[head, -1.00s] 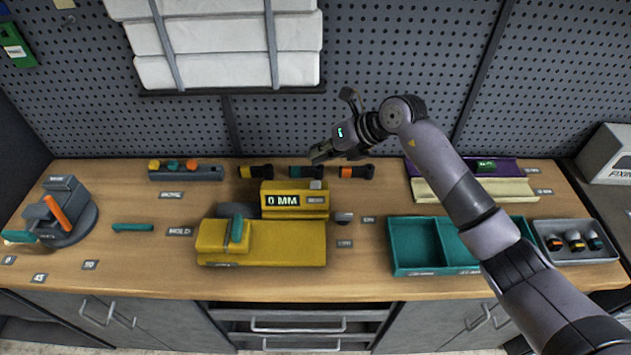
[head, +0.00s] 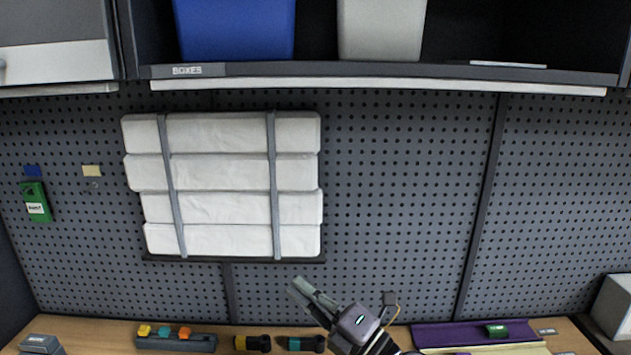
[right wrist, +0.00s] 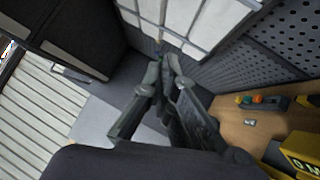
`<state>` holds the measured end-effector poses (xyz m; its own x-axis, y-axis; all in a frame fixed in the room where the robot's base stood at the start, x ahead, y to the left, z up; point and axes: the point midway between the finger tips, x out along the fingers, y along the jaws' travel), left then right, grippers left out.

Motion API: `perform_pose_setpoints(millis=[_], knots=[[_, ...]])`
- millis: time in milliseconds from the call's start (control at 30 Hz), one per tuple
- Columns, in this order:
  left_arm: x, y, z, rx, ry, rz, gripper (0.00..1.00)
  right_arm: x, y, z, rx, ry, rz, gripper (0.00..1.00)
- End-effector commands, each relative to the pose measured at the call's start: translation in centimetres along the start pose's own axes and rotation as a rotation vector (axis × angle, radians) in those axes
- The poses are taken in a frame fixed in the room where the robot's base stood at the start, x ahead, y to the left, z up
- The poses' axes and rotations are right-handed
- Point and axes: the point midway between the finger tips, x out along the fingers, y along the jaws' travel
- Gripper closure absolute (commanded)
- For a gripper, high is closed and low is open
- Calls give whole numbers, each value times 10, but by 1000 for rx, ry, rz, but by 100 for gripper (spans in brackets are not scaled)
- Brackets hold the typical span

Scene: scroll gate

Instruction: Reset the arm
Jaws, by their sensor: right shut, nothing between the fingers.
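My right gripper (head: 308,292) is at the bottom middle of the head view, in front of the pegboard and above the back of the workbench. Its fingers point up and to the left. It is shut and empty. The right wrist view shows the same gripper (right wrist: 160,62) with its fingertips together and nothing between them. Most of my right arm is below the head view's lower edge. My left gripper is in neither view.
A bundle of white strapped packs (head: 222,185) hangs on the pegboard (head: 410,180). A shelf with a blue bin (head: 237,28) and a grey bin (head: 380,28) is above. Small tools (head: 176,338) and a purple tray (head: 455,335) lie along the bench's back edge.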

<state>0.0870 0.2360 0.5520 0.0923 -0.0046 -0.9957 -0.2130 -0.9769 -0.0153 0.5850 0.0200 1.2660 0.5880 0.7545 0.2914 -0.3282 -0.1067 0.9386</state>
Motion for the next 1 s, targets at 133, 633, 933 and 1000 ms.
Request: perform_pose_setpoints(millis=[133,633,933,1000], knots=[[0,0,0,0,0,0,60,-57,10,50,302,-381,120,100],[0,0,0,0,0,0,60,-339,-136,9,1256,-1502,-256,100],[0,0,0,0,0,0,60,-412,-152,-91,1512,-1721,-605,100],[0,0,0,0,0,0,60,-424,-149,-111,1555,-1750,-680,100]])
